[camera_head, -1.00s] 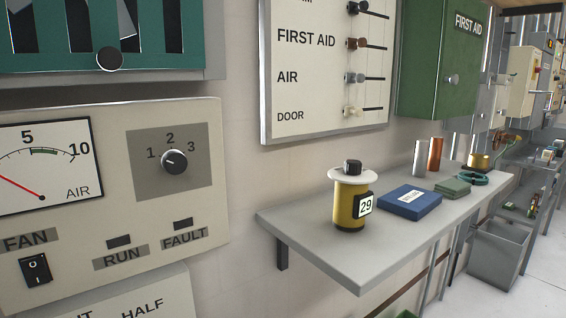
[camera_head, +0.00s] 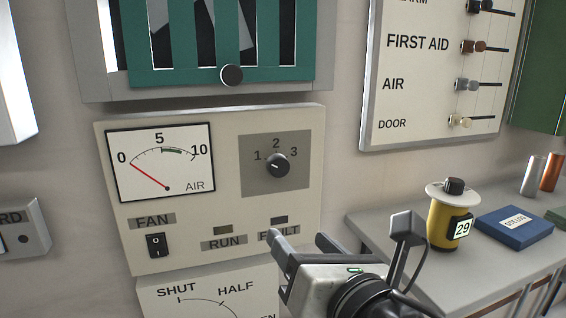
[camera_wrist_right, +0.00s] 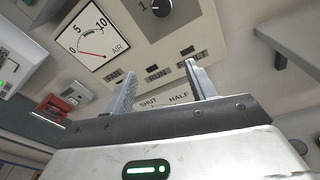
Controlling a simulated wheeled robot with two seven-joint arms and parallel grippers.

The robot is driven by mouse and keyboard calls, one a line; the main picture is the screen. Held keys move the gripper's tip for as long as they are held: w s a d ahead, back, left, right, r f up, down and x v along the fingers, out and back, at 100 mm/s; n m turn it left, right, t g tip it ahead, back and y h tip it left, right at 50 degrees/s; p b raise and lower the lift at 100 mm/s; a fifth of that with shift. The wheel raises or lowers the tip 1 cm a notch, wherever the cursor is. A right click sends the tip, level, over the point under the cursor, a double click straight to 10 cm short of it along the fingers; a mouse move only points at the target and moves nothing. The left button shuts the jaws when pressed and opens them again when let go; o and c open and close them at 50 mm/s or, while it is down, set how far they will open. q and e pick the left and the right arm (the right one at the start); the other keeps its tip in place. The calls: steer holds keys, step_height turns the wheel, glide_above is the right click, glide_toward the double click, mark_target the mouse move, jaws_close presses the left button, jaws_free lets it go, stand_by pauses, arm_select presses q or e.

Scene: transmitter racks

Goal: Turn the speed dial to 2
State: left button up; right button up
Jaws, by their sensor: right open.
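The speed dial (camera_head: 278,165) is a round black knob on a grey plate marked 1, 2 and 3, on the cream fan panel (camera_head: 222,125). Its white mark points left, toward the 1 side. The dial also shows at the top of the right wrist view (camera_wrist_right: 161,8), partly cut off. My right gripper (camera_head: 300,237) is below and slightly right of the dial, in front of the panel's lower right corner. In the right wrist view its two fingers (camera_wrist_right: 158,78) are apart with nothing between them. It is clear of the dial. My left gripper is out of view.
The panel has an AIR gauge (camera_head: 162,162) with its needle near 0, a FAN switch (camera_head: 155,245) and dark RUN and FAULT lamps. A green-slatted vent (camera_head: 200,77) is above. A grey shelf (camera_head: 400,240) at right holds a yellow canister (camera_head: 449,225) and blue box (camera_head: 514,228).

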step_height(320, 180, up, 3)
steer(key=d+n+t, duration=0.1)
steer(key=d+n, duration=0.1)
steer(key=h+p, duration=0.1)
steer(key=p, duration=0.2)
glide_toward(280, 170)
steer(key=shift+n+t, duration=0.3)
steer(key=shift+n, duration=0.1)
steer(key=x, duration=0.8)
steer(key=shift+w+a+f, duration=0.1)
steer(key=shift+w+f, duration=0.15)
steer(key=c, duration=1)
